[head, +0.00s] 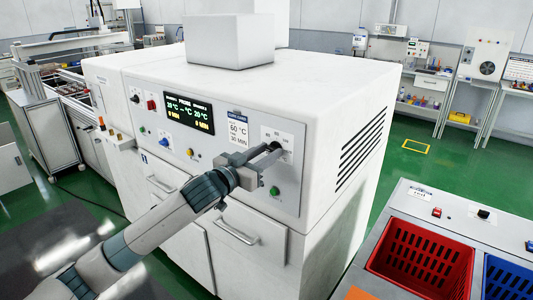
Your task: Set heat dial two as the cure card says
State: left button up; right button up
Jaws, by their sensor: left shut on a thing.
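A white oven cabinet has a front control panel (180,133). The cure card (238,133) on it reads 60 °C and 30 MIN. Left of the card a dark display (190,112) shows green temperatures, one reading 20 °C, and yellow minute values that look like 0 MIN. My left gripper (272,151) reaches the panel's right part and is shut on a dark dial (276,146) below a small white label (277,134). The fingers hide most of the dial, so I cannot read its setting. The label is too small to read. My right gripper is out of view.
A green button (275,191) sits just below the gripper. Drawer handles (236,232) stick out below.

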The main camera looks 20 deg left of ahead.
pick_arm(q)
jog(key=shift+m, duration=0.3)
jog(key=m+p, duration=0.1)
jog(key=m, duration=0.2)
jog(key=shift+d+m+p, duration=0.1)
jog(key=shift+m+p, duration=0.6)
jog(key=shift+m, duration=1.8)
jog(key=o, duration=1.1)
jog(key=shift+s+f, duration=0.1)
